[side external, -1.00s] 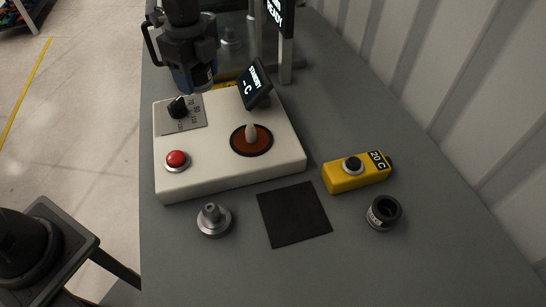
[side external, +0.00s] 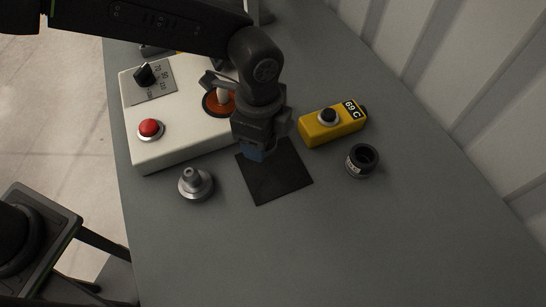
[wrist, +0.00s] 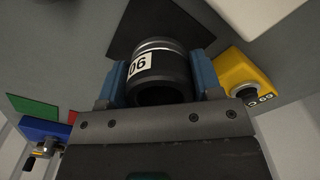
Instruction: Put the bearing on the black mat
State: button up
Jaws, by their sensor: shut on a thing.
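My gripper (side external: 258,150) is shut on a dark, ring-shaped bearing (wrist: 158,70) with a silver band and a white label, seen between the blue fingers in the wrist view. In the side view the gripper hides the bearing. The black mat (side external: 278,182) lies flat on the table, and my gripper is over its back left part in that view. The mat also shows behind the bearing in the wrist view (wrist: 124,32). Whether the bearing touches the mat cannot be told.
A white control box (side external: 180,148) with a red button, knob and orange disc stands behind left. A yellow box (side external: 333,130) reading 69 C stands right of the mat, with a dark ring (side external: 362,161) near it. A stepped metal part (side external: 195,184) stands left. The front table is clear.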

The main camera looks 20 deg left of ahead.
aim_at(273, 149)
jog(key=d, duration=0.1)
jog(key=d+f, duration=0.1)
jog(key=shift+s+d+f, duration=0.3)
jog(key=shift+s, duration=0.1)
jog(key=shift+f, duration=2)
jog(key=o, duration=1.1)
jog(key=shift+f, duration=0.2)
notch_tip(273, 149, up, 12)
jog(key=shift+r, duration=0.2)
